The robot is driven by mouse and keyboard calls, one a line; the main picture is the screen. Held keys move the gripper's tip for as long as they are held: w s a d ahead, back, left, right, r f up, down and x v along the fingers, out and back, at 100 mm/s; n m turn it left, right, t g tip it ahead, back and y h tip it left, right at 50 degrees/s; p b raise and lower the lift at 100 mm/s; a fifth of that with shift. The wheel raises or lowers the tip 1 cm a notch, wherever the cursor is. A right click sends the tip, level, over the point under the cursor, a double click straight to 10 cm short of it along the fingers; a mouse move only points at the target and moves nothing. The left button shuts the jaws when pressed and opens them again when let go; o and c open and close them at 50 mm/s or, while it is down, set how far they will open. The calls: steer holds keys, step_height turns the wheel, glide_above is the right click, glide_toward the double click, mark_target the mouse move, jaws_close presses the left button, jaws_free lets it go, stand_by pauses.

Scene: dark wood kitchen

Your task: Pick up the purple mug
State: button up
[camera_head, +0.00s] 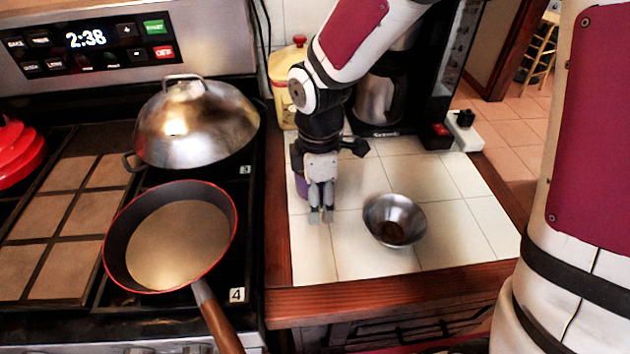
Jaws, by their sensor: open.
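My gripper (321,215) is open and points down over the white tiled counter (362,258), left of a metal bowl. The purple mug (301,184) stands on the counter behind and to the left of my gripper. Only a strip of the mug shows; my gripper and wrist hide most of it. I cannot tell whether the fingers touch the mug. Nothing shows between the fingertips.
A metal bowl (394,221) stands right of my gripper. A coffee maker (384,98) and a yellow canister (281,88) stand behind. On the stove at left are a frying pan (178,245) and a domed metal lid (192,122). The counter front is clear.

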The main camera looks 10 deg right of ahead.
jaws_close()
steer(key=shift+r, duration=0.1)
